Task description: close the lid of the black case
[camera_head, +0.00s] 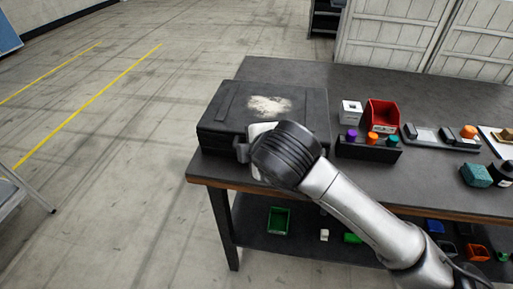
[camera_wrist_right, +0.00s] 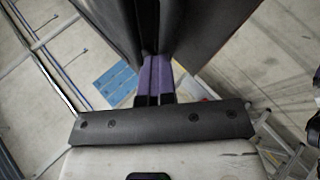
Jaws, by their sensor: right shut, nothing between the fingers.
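The black case (camera_head: 228,107) lies at the left end of the dark workbench. Its lid looks down and flat across the top, with a worn pale patch; I cannot tell whether the seam is fully closed. My right arm reaches in from the right, its wrist in front of the case's front side and hiding part of it. My right gripper (camera_wrist_right: 154,75) is shut and empty in the right wrist view, its purple fingers together beside dark surfaces, probably the case. Whether it touches them is unclear. My left gripper is not in view.
The workbench (camera_head: 330,75) also bears a red bin (camera_head: 382,115), a white box (camera_head: 351,112) and a black holder (camera_head: 368,148) with coloured pegs, right of the case. Bins stand on the lower shelf.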

